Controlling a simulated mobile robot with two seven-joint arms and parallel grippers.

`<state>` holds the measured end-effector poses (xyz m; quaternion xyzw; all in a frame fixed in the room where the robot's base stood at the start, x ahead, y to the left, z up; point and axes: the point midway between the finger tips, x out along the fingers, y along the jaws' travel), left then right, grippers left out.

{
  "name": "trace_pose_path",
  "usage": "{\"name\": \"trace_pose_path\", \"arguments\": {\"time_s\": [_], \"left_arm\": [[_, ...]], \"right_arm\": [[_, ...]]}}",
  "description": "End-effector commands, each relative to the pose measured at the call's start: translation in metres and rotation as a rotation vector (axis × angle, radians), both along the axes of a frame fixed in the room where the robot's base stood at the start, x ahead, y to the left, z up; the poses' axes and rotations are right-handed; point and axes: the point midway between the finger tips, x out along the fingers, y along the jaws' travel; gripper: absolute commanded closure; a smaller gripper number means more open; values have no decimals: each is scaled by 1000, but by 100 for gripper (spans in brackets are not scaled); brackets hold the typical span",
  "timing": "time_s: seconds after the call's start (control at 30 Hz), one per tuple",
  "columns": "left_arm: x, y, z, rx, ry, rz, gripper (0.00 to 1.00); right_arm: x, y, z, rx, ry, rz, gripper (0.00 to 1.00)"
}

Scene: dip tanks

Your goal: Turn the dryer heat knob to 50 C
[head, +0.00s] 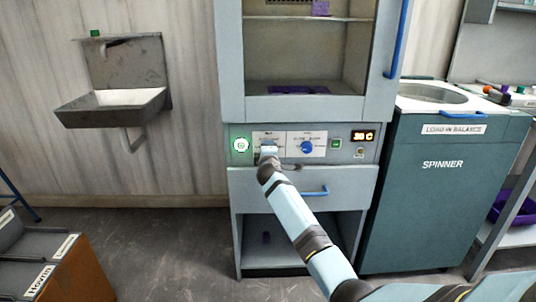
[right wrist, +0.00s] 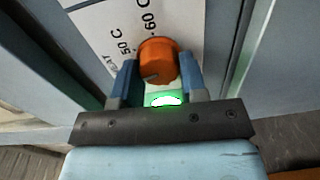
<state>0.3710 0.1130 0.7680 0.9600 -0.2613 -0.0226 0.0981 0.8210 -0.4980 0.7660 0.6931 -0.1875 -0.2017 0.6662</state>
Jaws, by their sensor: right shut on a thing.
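The orange heat knob (right wrist: 158,61) sits on the dryer's white label plate in the right wrist view. The printed marks 50 C and 60 C show beside it, and part of the word HEAT. A grey line shows on the knob's lower left side; I cannot tell which mark it points at. My right gripper (right wrist: 156,88) is shut on the knob, one blue finger on each side. In the head view my right gripper (head: 268,153) is at the left half of the dryer panel (head: 285,161) and hides the knob. My left gripper is not in view.
A blue knob (head: 307,147) is right of my gripper, with a small green button (head: 336,143) and lit display (head: 363,135) beyond. A lit green button (head: 241,144) is left. Below is a drawer with a blue handle (head: 311,192). The spinner (head: 430,190) stands right.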

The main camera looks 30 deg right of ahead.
Motion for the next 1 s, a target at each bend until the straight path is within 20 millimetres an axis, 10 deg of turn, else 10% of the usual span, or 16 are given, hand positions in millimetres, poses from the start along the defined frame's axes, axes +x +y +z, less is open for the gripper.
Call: {"name": "trace_pose_path", "arguments": {"time_s": [1.0], "left_arm": [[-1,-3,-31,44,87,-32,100]], "right_arm": [[-1,-1,1,621,-378,0,84]]}}
